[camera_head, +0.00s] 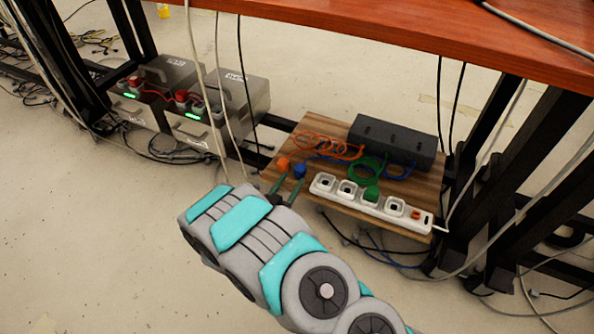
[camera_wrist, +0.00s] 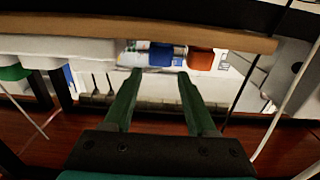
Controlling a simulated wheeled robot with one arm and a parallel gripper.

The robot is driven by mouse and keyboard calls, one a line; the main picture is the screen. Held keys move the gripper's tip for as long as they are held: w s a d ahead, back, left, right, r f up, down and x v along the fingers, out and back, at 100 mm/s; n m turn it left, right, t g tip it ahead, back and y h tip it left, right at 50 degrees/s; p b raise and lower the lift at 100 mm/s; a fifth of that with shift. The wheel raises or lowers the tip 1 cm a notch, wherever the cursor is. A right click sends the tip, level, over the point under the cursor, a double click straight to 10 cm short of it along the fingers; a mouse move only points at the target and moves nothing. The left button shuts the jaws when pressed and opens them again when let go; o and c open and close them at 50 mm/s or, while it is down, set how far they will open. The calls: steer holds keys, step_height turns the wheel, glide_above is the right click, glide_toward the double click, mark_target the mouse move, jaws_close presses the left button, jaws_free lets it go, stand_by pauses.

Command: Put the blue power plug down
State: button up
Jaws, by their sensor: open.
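The blue power plug (camera_head: 299,171) is at the left end of the wooden board (camera_head: 420,184), beside an orange plug (camera_head: 283,163). In the wrist view the blue plug (camera_wrist: 162,55) shows just past the gap between my fingertips, with the orange plug (camera_wrist: 200,58) to its right. My gripper (camera_head: 288,182) is open at the board's left side; its green fingers (camera_wrist: 160,75) stand apart with nothing visible between them. Whether the blue plug touches the board cannot be told. A white power strip (camera_head: 358,200) lies along the board's front, with a green plug (camera_head: 371,193) in it.
A dark grey box (camera_head: 393,139) with orange, blue and green cables sits on the board's back. Grey power units (camera_head: 200,115) stand to the left. A red-brown tabletop (camera_head: 420,30) overhangs above; dark legs and hanging cables flank the board. Open floor lies in front.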

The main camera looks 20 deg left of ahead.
steer(key=shift+s, duration=1.15)
